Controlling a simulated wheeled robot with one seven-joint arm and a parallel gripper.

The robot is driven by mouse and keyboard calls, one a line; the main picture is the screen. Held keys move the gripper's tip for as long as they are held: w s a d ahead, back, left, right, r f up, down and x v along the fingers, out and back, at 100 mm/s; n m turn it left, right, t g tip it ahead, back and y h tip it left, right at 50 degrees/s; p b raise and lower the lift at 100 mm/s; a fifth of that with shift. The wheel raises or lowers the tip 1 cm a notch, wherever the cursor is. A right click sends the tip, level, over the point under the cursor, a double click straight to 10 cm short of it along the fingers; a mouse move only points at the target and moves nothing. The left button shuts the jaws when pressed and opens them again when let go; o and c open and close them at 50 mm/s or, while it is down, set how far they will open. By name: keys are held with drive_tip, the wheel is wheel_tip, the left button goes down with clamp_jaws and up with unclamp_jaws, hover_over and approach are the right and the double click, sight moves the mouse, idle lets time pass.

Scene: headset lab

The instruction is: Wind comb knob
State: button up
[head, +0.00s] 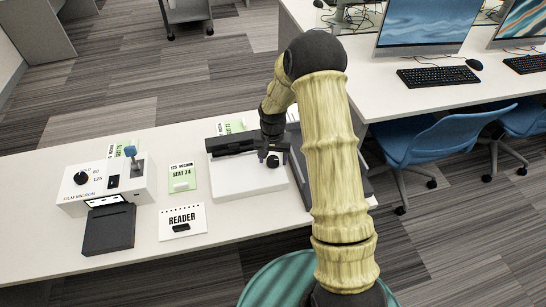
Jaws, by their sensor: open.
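My gripper (268,156) is at the right part of a white machine (240,181) with a dark bar along its back. It points down and is open. A round black knob (273,162) shows at the fingertips; I cannot tell whether the fingers touch it or stand around it. My wrist hides part of the machine's back right. Another round black knob (81,178) is on a white box (141,182) at the left, beside the numbers 60 and 125.
The white box has a blue-tipped lever (130,152), with a black tray (108,229) in front. A READER card (182,221) and a green-and-white card (182,177) lie between the machines. Bare table (228,226) shows in front.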

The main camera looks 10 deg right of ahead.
drive_tip(key=c, duration=1)
drive_tip(key=shift+o, duration=0.2)
drive_tip(key=m, duration=0.6)
drive_tip(key=shift+p, duration=0.35)
drive_tip(key=m+p, duration=0.2)
drive_tip(key=m, duration=0.3)
drive_tip(key=shift+m, duration=0.4)
drive_tip(key=o, duration=1)
drive_tip(key=shift+c, duration=0.2)
